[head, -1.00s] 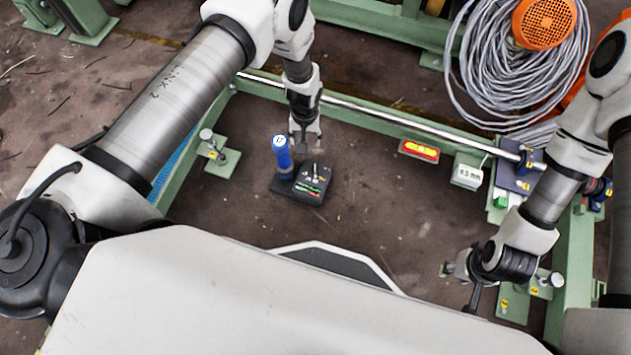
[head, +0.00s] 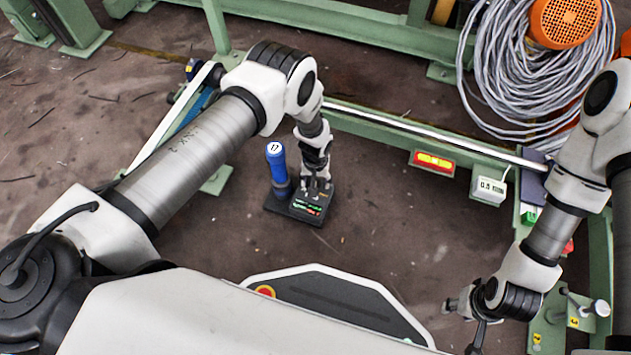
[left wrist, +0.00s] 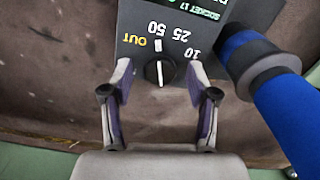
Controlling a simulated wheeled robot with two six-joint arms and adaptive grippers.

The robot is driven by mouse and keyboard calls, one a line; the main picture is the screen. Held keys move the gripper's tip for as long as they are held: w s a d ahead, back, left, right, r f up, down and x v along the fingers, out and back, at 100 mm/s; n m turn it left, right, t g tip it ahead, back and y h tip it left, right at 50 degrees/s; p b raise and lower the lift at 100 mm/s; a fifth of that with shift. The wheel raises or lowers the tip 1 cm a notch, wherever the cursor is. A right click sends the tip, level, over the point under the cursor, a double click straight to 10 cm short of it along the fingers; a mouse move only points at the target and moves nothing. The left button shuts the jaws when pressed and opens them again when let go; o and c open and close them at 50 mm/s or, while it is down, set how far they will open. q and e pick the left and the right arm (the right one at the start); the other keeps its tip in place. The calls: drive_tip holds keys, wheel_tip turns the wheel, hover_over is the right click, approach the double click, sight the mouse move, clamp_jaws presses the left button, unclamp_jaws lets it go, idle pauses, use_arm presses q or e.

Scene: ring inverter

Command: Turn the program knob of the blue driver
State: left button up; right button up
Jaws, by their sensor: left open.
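The blue driver (head: 276,168) stands upright with a white cap marked 17, beside a dark box with a lit green and red display (head: 307,207). In the left wrist view the blue driver (left wrist: 285,105) is at the right. The round black program knob (left wrist: 159,71) with a white pointer line sits on the box face among the marks OUT, 50, 25 and 10. My left gripper (head: 318,187) is over the box; in the wrist view its fingers (left wrist: 159,72) are open, one on each side of the knob, apart from it. My right gripper (head: 462,302) is far off at the lower right; its jaws are unclear.
A green frame with a steel rod (head: 430,133) runs behind the box. A red-yellow block (head: 433,162) and a small white display (head: 490,189) sit along it. A grey cable coil (head: 510,75) lies at the back right. The floor right of the box is clear.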

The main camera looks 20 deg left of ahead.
use_arm(q)
drive_tip(key=shift+c, duration=0.3)
clamp_jaws()
drive_tip(key=n+b, duration=0.2)
drive_tip(key=n, duration=0.1)
drive_tip(key=shift+f+n, duration=0.15)
drive_tip(key=shift+n, duration=0.15)
drive_tip(key=shift+n+b, duration=1.4)
drive_tip(key=shift+n, duration=0.6)
